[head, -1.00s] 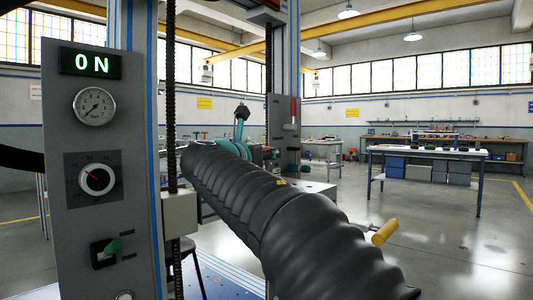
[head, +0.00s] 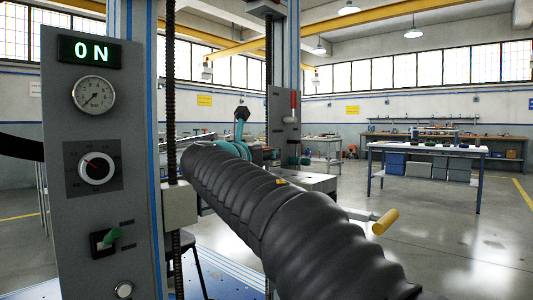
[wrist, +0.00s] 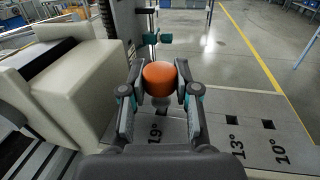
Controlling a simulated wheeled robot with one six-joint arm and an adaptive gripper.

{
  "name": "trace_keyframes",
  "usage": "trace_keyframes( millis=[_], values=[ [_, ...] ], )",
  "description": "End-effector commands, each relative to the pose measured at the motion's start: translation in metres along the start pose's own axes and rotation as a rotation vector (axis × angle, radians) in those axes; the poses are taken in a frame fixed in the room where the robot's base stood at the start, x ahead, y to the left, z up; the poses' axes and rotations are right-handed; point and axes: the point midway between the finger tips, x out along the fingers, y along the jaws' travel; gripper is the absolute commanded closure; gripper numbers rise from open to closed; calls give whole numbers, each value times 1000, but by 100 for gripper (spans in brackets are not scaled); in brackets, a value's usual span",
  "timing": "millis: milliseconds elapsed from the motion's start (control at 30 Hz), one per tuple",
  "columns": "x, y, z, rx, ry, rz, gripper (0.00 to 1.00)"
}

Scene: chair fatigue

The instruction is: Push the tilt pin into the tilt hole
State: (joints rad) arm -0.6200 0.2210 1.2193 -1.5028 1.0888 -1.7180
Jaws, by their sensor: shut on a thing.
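In the wrist view my gripper (wrist: 160,86) is shut on the tilt pin, gripping its orange round head (wrist: 159,76) between both fingers. A pale part shows just below the head; the rest of the pin is hidden. Below is a grey plate (wrist: 285,104) marked 19°, 13° and 10°. Dark square holes show above the 13° mark (wrist: 239,123) and the 10° mark (wrist: 267,124). The pin is above the 19° mark, and any hole there is hidden by the pin and gripper. I cannot tell whether the pin's tip is in a hole. In the head view my arm hides the pin.
A cream padded block (wrist: 72,92) stands close left of my gripper in the wrist view. In the head view a grey control panel (head: 60,215) reading ON stands at left, and a yellow handle (head: 385,221) sticks out right of my arm.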

Motion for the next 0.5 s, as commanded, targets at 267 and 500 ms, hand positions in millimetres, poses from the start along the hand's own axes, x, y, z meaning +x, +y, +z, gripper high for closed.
trace_keyframes(
  millis=[267,500],
  values=[
    [0,0,-6,0,0,0,100],
    [0,0,-12,0,0,0,100]
  ],
)
